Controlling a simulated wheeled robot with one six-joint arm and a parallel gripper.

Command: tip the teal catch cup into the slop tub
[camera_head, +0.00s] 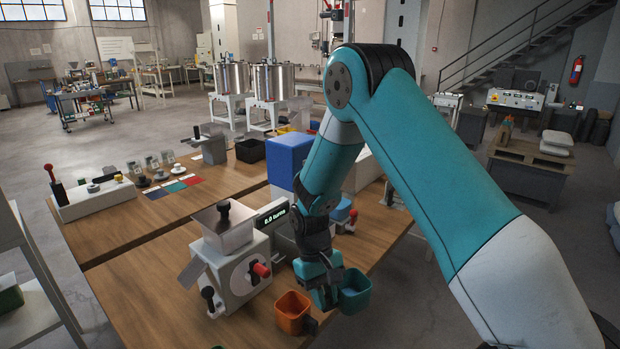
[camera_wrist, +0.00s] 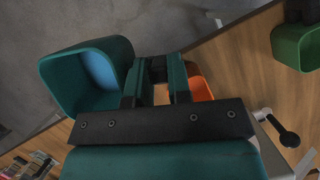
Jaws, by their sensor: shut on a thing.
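My gripper (camera_head: 328,293) is low over the front of the wooden table. It is shut on the teal catch cup (camera_head: 355,295), gripping it at its side. The cup looks about upright, mouth up. In the wrist view the cup (camera_wrist: 55,75) is left of the fingers, near the table edge, and its inside shows a light blue patch that may be contents. No slop tub is labelled; a black open tub (camera_head: 251,151) stands further back, and a green open container (camera_wrist: 297,46) shows right in the wrist view. I cannot tell which is the slop tub.
An orange cup (camera_head: 293,312) stands just left of my gripper, partly behind the fingers in the wrist view. A grey grinder (camera_head: 232,255) with a red-knobbed crank is behind it. A blue block (camera_head: 288,160) and a counter display (camera_head: 274,216) stand further back.

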